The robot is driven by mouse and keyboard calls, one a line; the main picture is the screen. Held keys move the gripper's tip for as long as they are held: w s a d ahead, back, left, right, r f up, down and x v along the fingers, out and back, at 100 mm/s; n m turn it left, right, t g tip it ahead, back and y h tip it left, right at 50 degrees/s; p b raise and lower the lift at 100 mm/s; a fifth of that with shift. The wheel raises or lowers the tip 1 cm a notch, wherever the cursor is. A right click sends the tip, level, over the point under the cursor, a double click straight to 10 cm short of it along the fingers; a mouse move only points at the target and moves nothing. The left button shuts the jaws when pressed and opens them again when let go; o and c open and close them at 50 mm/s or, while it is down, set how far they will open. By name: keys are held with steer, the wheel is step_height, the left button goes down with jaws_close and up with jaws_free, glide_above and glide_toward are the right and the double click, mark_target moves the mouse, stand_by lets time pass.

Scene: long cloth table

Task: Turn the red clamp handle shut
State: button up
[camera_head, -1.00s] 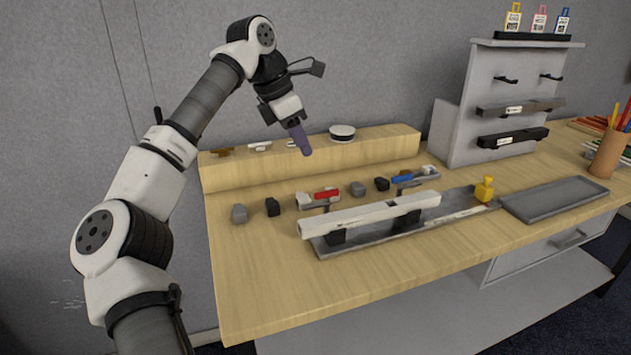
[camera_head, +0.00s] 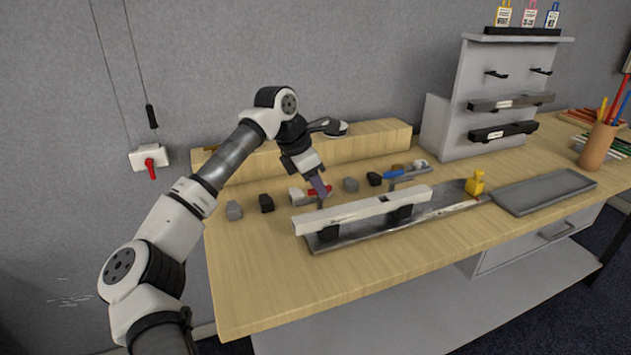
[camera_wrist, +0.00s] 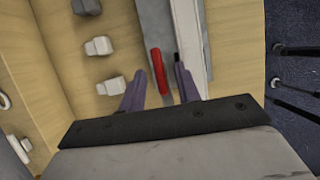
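The red clamp handle (camera_head: 312,191) belongs to a small grey clamp (camera_head: 296,195) on the table, behind the long white bar. My gripper (camera_head: 319,192) is lowered to this clamp and partly hides it in the head view. In the wrist view, the red handle (camera_wrist: 158,66) shows as a narrow bar between the two purple-grey fingers of my gripper (camera_wrist: 159,78). The fingers are apart, one on each side of it, with gaps showing. Whether either finger touches the handle cannot be told.
The white bar (camera_head: 345,214) on its grey base lies close in front of the clamp. A blue-handled clamp (camera_head: 397,174) and several dark and grey blocks (camera_head: 266,203) stand nearby. A wooden ledge (camera_head: 260,162) runs behind. A red-levered switch box (camera_head: 147,158) is on the wall.

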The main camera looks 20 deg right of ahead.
steer(key=shift+c, duration=0.2)
jaws_close()
steer(key=shift+n+b, duration=0.3)
steer(key=n+t+b, duration=0.1)
steer(key=n+b, duration=0.1)
steer(key=shift+s+f+n, duration=0.1)
steer(key=shift+f+n, duration=0.05)
steer(key=shift+n, duration=0.15)
steer(key=n+t+b, duration=0.1)
steer(key=n+b, duration=0.1)
steer(key=n+y+b, duration=0.1)
steer(key=n, duration=0.1)
steer(key=shift+s+d+n+t+b, duration=0.1)
steer(key=shift+s+n+t+b, duration=0.1)
steer(key=shift+n+t+b, duration=0.15)
steer(key=n+y+b, duration=0.1)
steer(key=n, duration=0.1)
steer(key=n+t+y+b, duration=0.1)
steer(key=n+b, duration=0.1)
steer(key=n, duration=0.1)
steer(key=shift+s+d, duration=0.1)
steer(key=shift+d, duration=0.1)
steer(key=shift+d+n+t+y+b, duration=0.15)
steer(key=shift+n+y+b, duration=0.4)
steer(key=shift+n, duration=0.7)
steer(key=shift+d+n+t+y+b, duration=0.1)
steer(key=shift+n+y+b, duration=0.4)
steer(key=shift+n, duration=0.7)
